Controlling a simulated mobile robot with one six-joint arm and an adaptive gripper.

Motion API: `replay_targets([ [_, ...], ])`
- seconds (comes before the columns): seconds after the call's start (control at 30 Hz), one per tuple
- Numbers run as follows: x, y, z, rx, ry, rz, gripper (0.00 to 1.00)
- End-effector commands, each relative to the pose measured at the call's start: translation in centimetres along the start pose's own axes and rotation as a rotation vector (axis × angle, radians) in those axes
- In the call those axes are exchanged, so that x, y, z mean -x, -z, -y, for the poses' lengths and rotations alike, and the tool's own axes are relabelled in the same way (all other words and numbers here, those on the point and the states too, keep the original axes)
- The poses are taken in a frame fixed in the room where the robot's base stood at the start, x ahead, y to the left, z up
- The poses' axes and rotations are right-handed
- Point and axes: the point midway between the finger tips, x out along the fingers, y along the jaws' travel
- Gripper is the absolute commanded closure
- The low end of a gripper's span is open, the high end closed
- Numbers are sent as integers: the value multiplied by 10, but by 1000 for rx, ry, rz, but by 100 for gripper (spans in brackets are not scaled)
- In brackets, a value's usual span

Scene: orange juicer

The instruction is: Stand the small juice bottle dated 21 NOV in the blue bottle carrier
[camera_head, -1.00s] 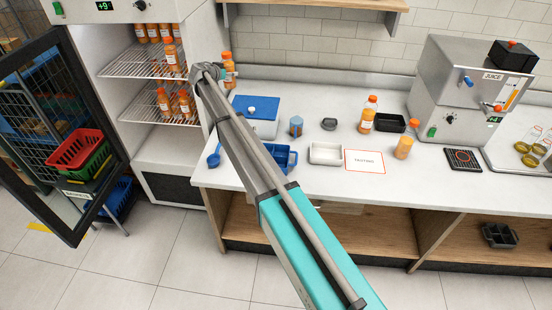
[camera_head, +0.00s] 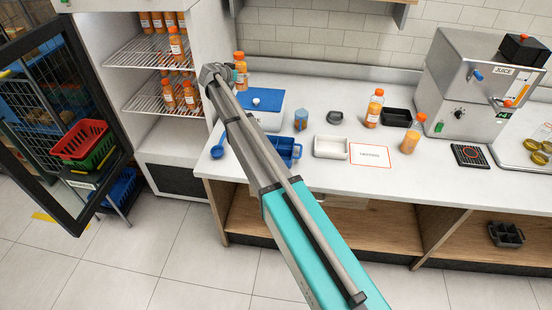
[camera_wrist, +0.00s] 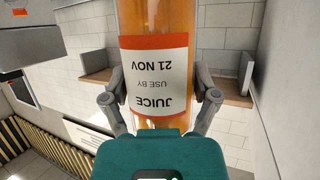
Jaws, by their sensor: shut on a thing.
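In the wrist view my gripper (camera_wrist: 160,98) is shut on the small juice bottle (camera_wrist: 157,25). Its label reads JUICE, USE BY, 21 NOV, upside down in that view, and both fingers are at its sides. In the head view the held bottle (camera_head: 240,70) looks upright with an orange cap, between the fridge and the back of the counter. My gripper (camera_head: 233,74) is mostly hidden there by my arm. The blue bottle carrier (camera_head: 287,150) is on the counter's front left, partly behind my arm, and its compartments cannot be made out clearly.
The fridge (camera_head: 160,105) at left is open with several bottles. Two bottles (camera_head: 374,110) (camera_head: 412,136) stand right, near the juicer (camera_head: 470,95).

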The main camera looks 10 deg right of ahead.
Motion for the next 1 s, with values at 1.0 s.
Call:
replay_targets([
  [1.0,126,-176,-307,-56,-138,-2,84],
])
